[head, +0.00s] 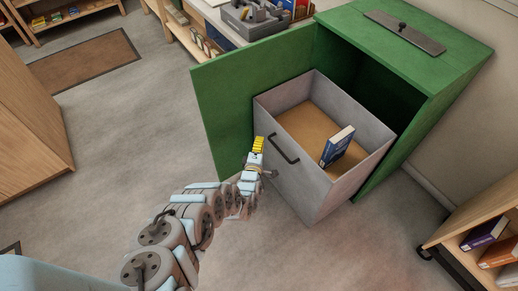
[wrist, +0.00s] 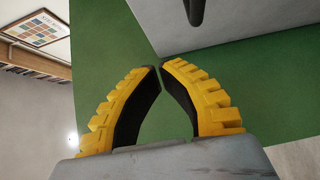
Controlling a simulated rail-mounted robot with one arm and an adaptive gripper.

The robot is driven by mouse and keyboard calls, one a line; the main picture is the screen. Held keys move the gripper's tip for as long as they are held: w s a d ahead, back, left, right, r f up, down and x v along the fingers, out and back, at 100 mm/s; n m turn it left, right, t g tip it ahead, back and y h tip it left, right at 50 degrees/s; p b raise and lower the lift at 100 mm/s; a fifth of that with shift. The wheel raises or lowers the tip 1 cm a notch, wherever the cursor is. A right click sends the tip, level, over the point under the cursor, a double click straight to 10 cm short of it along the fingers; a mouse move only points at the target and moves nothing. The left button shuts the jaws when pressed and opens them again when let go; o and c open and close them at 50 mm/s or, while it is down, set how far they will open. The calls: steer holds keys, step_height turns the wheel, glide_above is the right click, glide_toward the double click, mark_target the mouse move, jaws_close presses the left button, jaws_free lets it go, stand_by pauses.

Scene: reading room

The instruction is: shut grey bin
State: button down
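The grey bin (head: 322,190) is an open-topped box standing pulled out of a green cabinet (head: 432,100). Its front carries a dark bar handle (head: 284,151). A blue book (head: 337,146) stands in the bin on its brown floor. My gripper (head: 258,140) is just left of the handle, near the bin's front. In the wrist view, its yellow fingers (wrist: 161,66) have their tips almost together, with nothing between them. Part of the dark handle (wrist: 196,10) shows at the top edge, beyond the fingers and apart from them.
The cabinet's green door (head: 245,105) stands open left of the bin. A shelf with books (head: 485,230) is at the lower right. A counter with a grey caddy (head: 255,20) is behind the door.

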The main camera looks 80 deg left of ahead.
mark_target(271, 122)
steer(key=shift+w+a+b, duration=1.25)
steer(key=shift+w+a, duration=0.1)
steer(key=shift+a, duration=0.2)
steer(key=shift+w+a+b, duration=1.25)
steer(key=shift+w+a, duration=0.1)
steer(key=shift+a, duration=0.2)
